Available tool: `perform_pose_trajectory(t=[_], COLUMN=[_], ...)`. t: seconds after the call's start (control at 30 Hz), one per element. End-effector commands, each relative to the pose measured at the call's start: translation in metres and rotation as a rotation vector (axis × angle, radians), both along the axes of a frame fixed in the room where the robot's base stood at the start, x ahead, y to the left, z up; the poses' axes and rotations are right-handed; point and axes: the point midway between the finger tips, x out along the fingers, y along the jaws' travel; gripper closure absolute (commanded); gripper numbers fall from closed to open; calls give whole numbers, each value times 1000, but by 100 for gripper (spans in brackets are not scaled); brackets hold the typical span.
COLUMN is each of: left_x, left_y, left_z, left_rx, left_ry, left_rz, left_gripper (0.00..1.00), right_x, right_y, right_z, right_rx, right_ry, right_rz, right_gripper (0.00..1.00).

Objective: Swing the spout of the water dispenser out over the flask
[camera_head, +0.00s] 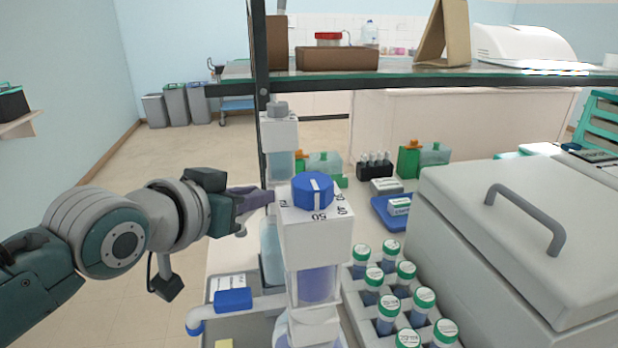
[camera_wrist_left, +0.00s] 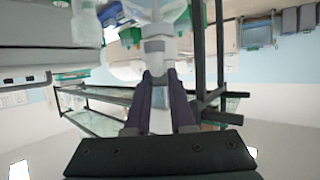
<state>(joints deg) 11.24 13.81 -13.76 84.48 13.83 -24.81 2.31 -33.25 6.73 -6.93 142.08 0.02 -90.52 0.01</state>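A white dispenser head with a blue knob (camera_head: 313,192) stands in the middle of the head view, on a clear bottle with bluish liquid. A pale spout with a blue sleeve and tip (camera_head: 233,300) extends left, low beside it. A second white dispenser with a grey knob (camera_head: 279,130) stands behind. My left gripper (camera_head: 262,197) points right, close to the dispensers, its tips partly hidden by the front one. In the left wrist view its dark fingers (camera_wrist_left: 158,80) are apart, with a white dispenser part beyond or between the tips; contact is unclear. I cannot pick out the flask.
A rack of green-capped bottles (camera_head: 385,290) stands right of the dispenser, beside a large grey lidded box (camera_head: 510,250). A dark-framed shelf (camera_head: 440,79) crosses above. A blue tray (camera_head: 390,212) and small bottles sit behind. Open floor lies left.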

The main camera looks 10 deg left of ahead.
Motion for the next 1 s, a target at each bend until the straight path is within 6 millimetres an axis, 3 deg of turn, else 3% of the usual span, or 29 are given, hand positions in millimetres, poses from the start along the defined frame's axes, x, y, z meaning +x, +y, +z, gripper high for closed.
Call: perform_pose_trajectory(t=[0.03, 0.3, 0.67, 1.0], left_x=[0, 0, -7, -56], left_y=[0, 1, 2, 12], left_z=[-1, -1, 2, 22], left_rx=[1, 2, 2, 3], left_ry=[2, 2, 2, 3], left_rz=[1, 1, 1, 0], left_gripper=[76, 48, 48, 48], right_x=[0, 0, 0, 0], right_y=[0, 0, 0, -1], right_z=[0, 0, 1, 6], right_rx=[1, 0, -1, -4], right_ry=[0, 0, 0, -1], right_rz=[0, 0, 0, 2], right_gripper=[50, 50, 50, 50])
